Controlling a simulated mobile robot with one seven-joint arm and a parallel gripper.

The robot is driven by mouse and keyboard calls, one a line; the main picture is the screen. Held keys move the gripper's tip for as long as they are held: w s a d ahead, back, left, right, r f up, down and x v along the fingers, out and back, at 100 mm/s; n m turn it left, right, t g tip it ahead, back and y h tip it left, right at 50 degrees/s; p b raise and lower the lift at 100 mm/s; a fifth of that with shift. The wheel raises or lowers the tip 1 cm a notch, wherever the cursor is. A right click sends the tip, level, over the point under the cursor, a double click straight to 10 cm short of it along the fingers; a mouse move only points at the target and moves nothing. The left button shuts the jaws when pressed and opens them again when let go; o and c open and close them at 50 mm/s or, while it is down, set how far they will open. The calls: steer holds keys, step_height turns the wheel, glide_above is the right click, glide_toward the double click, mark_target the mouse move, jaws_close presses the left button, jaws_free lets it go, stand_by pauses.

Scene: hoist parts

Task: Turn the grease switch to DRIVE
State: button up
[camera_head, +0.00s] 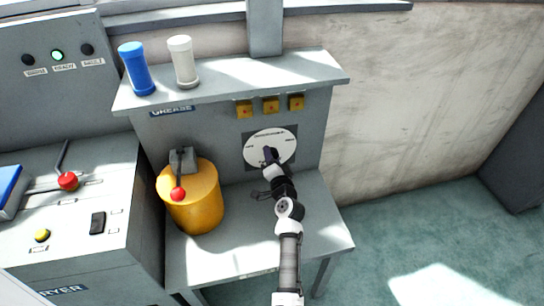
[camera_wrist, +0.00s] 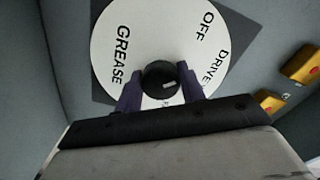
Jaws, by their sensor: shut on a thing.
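The grease switch is a round white dial plate (camera_head: 262,143) on the upright grey panel, with a dark knob at its middle. In the wrist view the plate (camera_wrist: 108,30) reads GREASE, OFF and DRIVE, and the black knob (camera_wrist: 161,78) sits between my two fingers. My gripper (camera_head: 270,155) reaches the knob from the front; in the wrist view my gripper (camera_wrist: 160,88) is shut on the knob from both sides. A small light mark shows on the knob's face. Which label the knob points to cannot be told clearly.
Yellow blocks (camera_head: 270,104) sit in a row above the dial. A yellow drum (camera_head: 202,200) with a red-knobbed lever stands left of my arm. Blue (camera_head: 137,70) and white (camera_head: 184,62) cylinders stand on the shelf. The left console carries a red-knobbed lever (camera_head: 68,181). Open floor lies right.

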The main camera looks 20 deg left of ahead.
steer(key=shift+m+p, duration=0.45)
steer(key=shift+m, duration=1.45)
steer(key=o, duration=1)
steer(key=shift+b+v, duration=1.85)
steer(key=shift+v, duration=5.05)
